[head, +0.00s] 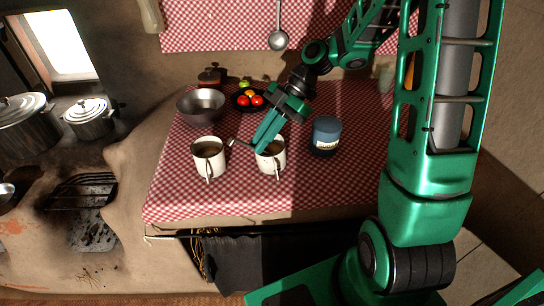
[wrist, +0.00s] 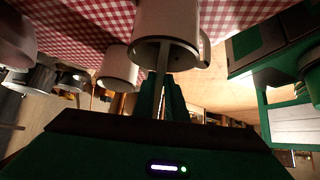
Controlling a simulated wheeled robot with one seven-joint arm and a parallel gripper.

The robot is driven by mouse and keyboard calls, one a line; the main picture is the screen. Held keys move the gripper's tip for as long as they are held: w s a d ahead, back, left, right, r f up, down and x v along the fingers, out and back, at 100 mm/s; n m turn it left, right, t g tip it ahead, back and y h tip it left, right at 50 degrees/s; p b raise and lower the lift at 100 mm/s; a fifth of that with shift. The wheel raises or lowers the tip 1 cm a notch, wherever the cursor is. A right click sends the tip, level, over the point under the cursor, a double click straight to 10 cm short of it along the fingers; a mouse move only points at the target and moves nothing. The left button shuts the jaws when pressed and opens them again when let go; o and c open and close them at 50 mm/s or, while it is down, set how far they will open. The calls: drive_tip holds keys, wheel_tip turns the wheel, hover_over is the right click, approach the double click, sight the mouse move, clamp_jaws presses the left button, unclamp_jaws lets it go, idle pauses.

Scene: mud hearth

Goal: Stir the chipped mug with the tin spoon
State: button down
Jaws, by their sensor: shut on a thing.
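Two white mugs with dark rims stand on the checked cloth, a left one (head: 208,166) and a right one (head: 277,163). I cannot make out a chip on either. My gripper (head: 259,146) is above the right mug, its green fingers pointing down at the mouth. It is shut on the tin spoon (head: 241,144), whose grey end sticks out to the left. In the wrist view, the spoon (wrist: 161,62) runs from between my fingers (wrist: 162,92) into the near mug (wrist: 168,18). The spoon's lower end is hidden inside. The other mug (wrist: 118,66) stands apart.
A blue jar (head: 326,135) stands close to the right of the right mug. A metal bowl (head: 201,105) and a dark plate of tomatoes (head: 249,99) are behind the mugs. A ladle (head: 278,39) hangs on the wall. The cloth (head: 235,200) in front is clear.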

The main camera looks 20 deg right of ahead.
drive_tip(key=shift+d+f, duration=0.1)
wheel_tip(320, 180, up, 13)
drive_tip(key=shift+r, duration=0.2)
idle(1.3)
